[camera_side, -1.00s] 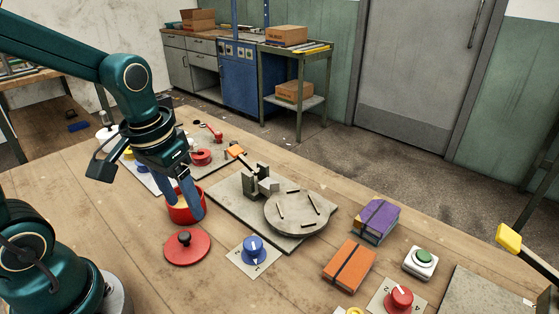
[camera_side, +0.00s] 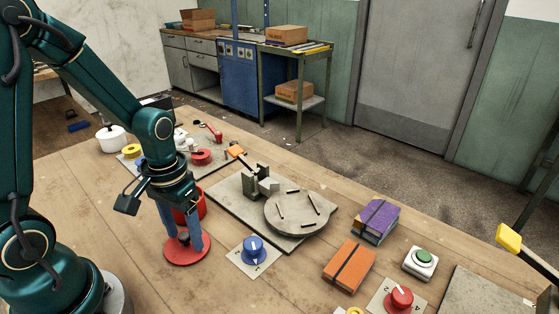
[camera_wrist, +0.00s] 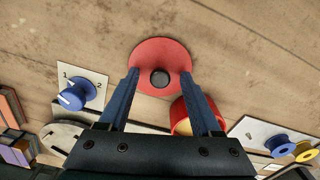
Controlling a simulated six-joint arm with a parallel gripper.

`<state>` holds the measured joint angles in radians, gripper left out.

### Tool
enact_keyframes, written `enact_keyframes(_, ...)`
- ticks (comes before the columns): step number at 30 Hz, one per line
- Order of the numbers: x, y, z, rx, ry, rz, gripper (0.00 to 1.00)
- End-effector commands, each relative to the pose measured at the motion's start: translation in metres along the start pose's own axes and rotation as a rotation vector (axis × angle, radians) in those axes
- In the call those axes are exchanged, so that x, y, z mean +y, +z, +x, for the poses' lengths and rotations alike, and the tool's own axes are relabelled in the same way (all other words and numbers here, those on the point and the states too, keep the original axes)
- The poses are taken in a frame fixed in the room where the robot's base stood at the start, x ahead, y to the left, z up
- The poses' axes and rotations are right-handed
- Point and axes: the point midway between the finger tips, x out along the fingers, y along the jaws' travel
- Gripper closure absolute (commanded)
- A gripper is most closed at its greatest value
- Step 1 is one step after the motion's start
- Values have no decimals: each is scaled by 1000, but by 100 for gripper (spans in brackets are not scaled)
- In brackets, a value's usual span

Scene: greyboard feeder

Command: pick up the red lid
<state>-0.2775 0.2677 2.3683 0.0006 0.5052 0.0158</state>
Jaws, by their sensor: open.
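The red lid (camera_side: 187,256) lies flat on the wooden table, a round disc with a dark knob in its middle. In the wrist view the lid (camera_wrist: 160,52) lies ahead of my fingertips, with its black knob (camera_wrist: 159,78) between their lines. My gripper (camera_side: 182,240) is open, pointing down at the lid, one blue finger on each side of the knob. In the wrist view my gripper (camera_wrist: 162,75) holds nothing. I cannot tell whether the fingertips touch the lid. The red pot (camera_side: 200,204) stands just behind the fingers, partly hidden by them.
A blue dial (camera_side: 253,248) on a numbered plate sits close to the right of the lid. A grey turntable (camera_side: 298,228) is beyond it. An orange book (camera_side: 349,265) and a purple book (camera_side: 377,220) lie further right. The table in front of the lid is bare.

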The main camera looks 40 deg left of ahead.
Motion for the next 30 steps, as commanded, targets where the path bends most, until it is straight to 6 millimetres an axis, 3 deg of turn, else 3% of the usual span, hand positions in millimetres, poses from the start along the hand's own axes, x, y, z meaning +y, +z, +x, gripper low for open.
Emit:
enact_keyframes(4, 0, 0, 0, 0, 0, 0, 35)
enact_keyframes(9, 0, 0, 0, 0, 0, 0, 100)
enact_keyframes(23, 0, -1, -5, 3, 0, 0, 100)
enact_keyframes(30, 0, -2, -30, 9, 0, 0, 100)
